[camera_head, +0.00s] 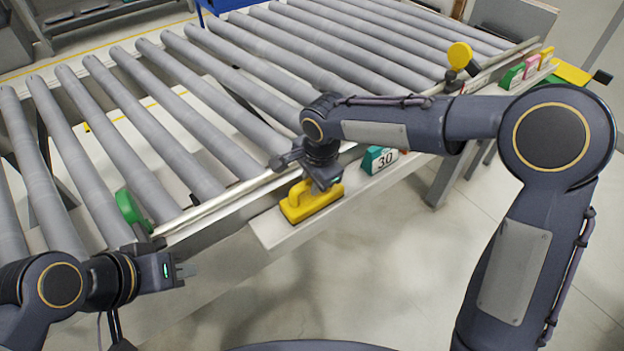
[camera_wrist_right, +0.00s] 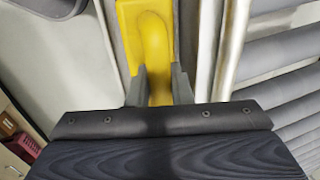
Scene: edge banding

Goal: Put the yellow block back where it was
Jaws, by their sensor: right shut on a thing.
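The yellow block (camera_head: 312,201) has a raised handle and is at the near left end of the narrow ledge beside the roller conveyor. My right gripper (camera_head: 322,178) is above it and shut on its handle. In the right wrist view the yellow block (camera_wrist_right: 150,45) runs up between the two fingers of the gripper (camera_wrist_right: 158,85). Whether its base rests on the ledge or is slightly above it, I cannot tell. My left gripper (camera_head: 186,271) is at the lower left, in front of the conveyor, away from the block. Its fingers are too small to judge.
A teal block marked 30 (camera_head: 380,160) stands on the ledge (camera_head: 275,232) to the right of the yellow block. Pink (camera_head: 512,75) and other coloured blocks stand further along. The roller conveyor (camera_head: 180,120) fills the back.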

